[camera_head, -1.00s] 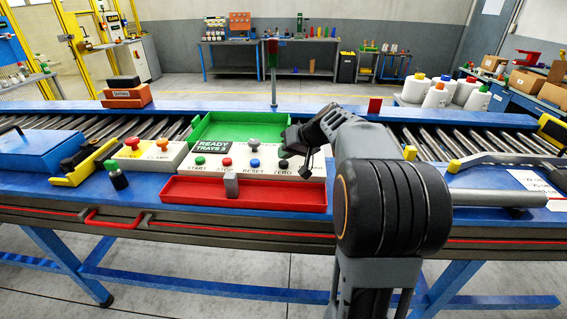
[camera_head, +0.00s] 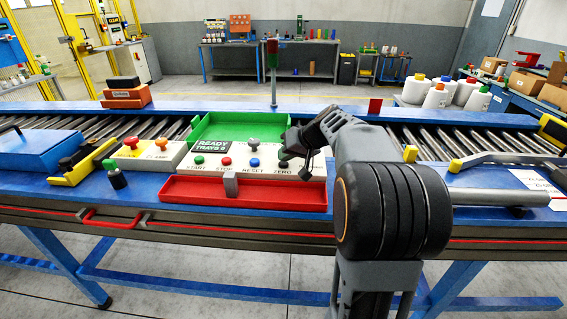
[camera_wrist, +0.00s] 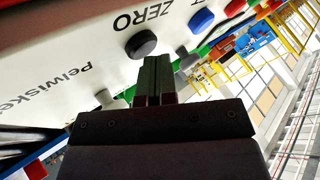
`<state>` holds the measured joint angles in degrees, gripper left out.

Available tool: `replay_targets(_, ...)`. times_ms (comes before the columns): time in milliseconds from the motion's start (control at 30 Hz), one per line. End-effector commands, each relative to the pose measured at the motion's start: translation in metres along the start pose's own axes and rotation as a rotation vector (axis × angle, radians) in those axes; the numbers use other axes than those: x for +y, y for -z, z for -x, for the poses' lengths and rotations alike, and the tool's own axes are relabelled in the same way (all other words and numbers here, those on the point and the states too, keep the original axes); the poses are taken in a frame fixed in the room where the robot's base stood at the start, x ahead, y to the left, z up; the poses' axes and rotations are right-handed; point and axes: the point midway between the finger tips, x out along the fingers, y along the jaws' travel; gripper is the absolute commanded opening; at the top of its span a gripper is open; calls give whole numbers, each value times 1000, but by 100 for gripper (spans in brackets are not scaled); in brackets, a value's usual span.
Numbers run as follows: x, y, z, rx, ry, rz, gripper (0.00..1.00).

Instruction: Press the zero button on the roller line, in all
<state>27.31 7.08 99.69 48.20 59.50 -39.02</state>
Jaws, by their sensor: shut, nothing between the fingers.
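The white control panel (camera_head: 240,171) on the roller line has buttons labelled START, STOP, RESET and ZERO. The dark zero button (camera_wrist: 141,44) shows in the wrist view beside its ZERO label, just left of the fingertips. In the head view my gripper (camera_head: 284,157) is at the panel's right end and covers much of the area around that button. My gripper (camera_wrist: 155,62) is shut and empty, with its fingertips close to the button. They look slightly to one side of it, and I cannot tell whether they touch the panel.
The blue reset button (camera_wrist: 202,21) is near the fingers. Another panel with a red mushroom button (camera_head: 131,143) stands at left.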

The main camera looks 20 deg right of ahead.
Motion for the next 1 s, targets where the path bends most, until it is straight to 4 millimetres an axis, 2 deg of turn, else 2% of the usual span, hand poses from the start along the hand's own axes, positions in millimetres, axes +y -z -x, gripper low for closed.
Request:
replay_targets(367, 1, -1, -1, -2, 0, -1, 0)
replay_targets(1000, -9, 9, 12, -1, 0, -1, 0)
